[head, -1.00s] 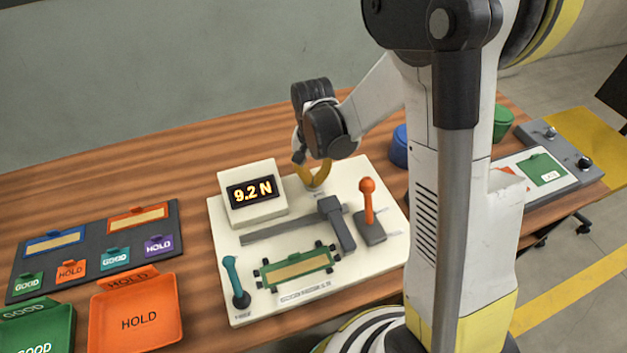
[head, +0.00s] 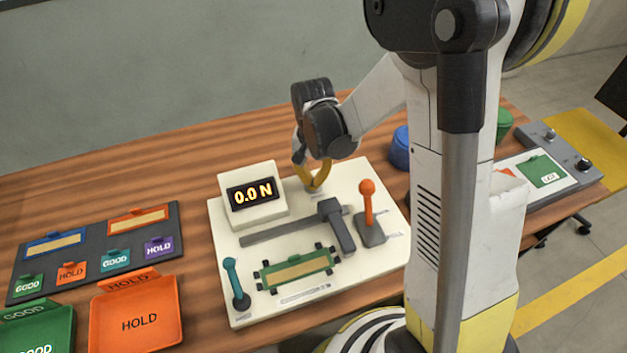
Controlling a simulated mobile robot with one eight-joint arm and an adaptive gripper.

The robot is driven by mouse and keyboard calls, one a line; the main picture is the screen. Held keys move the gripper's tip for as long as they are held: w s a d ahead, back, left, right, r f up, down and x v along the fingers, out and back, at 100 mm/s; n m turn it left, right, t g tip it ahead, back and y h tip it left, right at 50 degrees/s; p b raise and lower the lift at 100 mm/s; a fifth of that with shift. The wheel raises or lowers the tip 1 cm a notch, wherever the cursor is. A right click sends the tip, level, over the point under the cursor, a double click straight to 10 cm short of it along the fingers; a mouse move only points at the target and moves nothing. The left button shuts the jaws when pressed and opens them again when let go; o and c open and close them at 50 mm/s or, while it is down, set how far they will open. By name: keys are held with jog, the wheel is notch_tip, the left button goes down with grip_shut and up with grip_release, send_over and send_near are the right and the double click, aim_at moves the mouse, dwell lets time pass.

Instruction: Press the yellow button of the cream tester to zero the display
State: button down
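The cream tester (head: 225,290) stands on the wooden bench. Its display (head: 253,193) reads 0.0 N in lit digits. My gripper (head: 316,189) points down at the tester's back edge, right of the display, with its yellow fingers low over the cream base. The yellow button cannot be made out; the fingers appear to cover its place. I cannot tell whether the fingertips touch anything or whether they are fully closed. The tester also carries an orange-knobbed lever (head: 367,205), a teal lever (head: 234,283), a grey slide (head: 337,228) and a green-framed holder (head: 297,270).
An orange HOLD tray (head: 139,323) and a green GOOD tray (head: 40,330) lie at the front left. A dark board (head: 90,262) with small labelled tags lies behind them. A blue container (head: 400,148) stands right of my gripper. Bare bench lies behind the tester.

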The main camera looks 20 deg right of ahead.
notch_tip(320, 180, up, 9)
jog(key=p, duration=0.6)
jog(key=shift+r, duration=0.15)
dwell(0.4)
jog(key=s+r+n+t, duration=0.6)
jog(key=s+r+t, duration=0.1)
jog(key=s+r, duration=0.7)
notch_tip(320, 180, up, 2)
